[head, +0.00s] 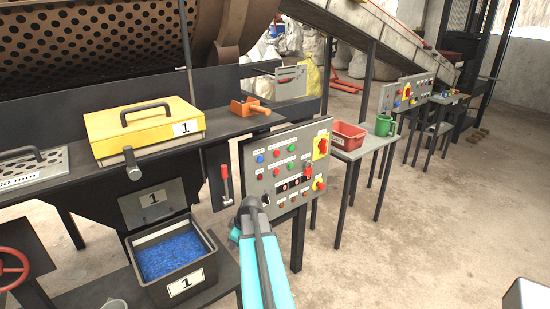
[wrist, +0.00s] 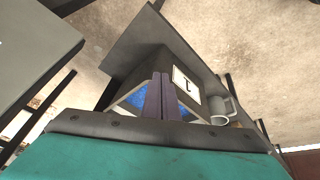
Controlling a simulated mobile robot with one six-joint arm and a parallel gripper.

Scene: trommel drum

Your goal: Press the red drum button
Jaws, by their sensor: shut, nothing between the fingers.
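The grey control panel (head: 250,174) stands right of centre in the head view, tilted back on black legs. It carries small red, green and blue buttons, including a red button (head: 276,172) left of its middle. The labels are too small to read, so I cannot tell which button is the drum's. My gripper (head: 250,204) shows at the panel's lower left corner and hides part of it. I cannot tell whether it touches the panel. In the wrist view, my gripper (wrist: 159,95) has its fingers together and empty, and the panel's buttons are not visible.
Left of the panel hangs a red-handled lever (head: 226,183). A black bin (head: 190,283) of blue pieces stands below, also in the wrist view (wrist: 150,70). A yellow box (head: 145,127) sits above. A red tray (head: 348,137) and green mug (head: 384,125) stand right.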

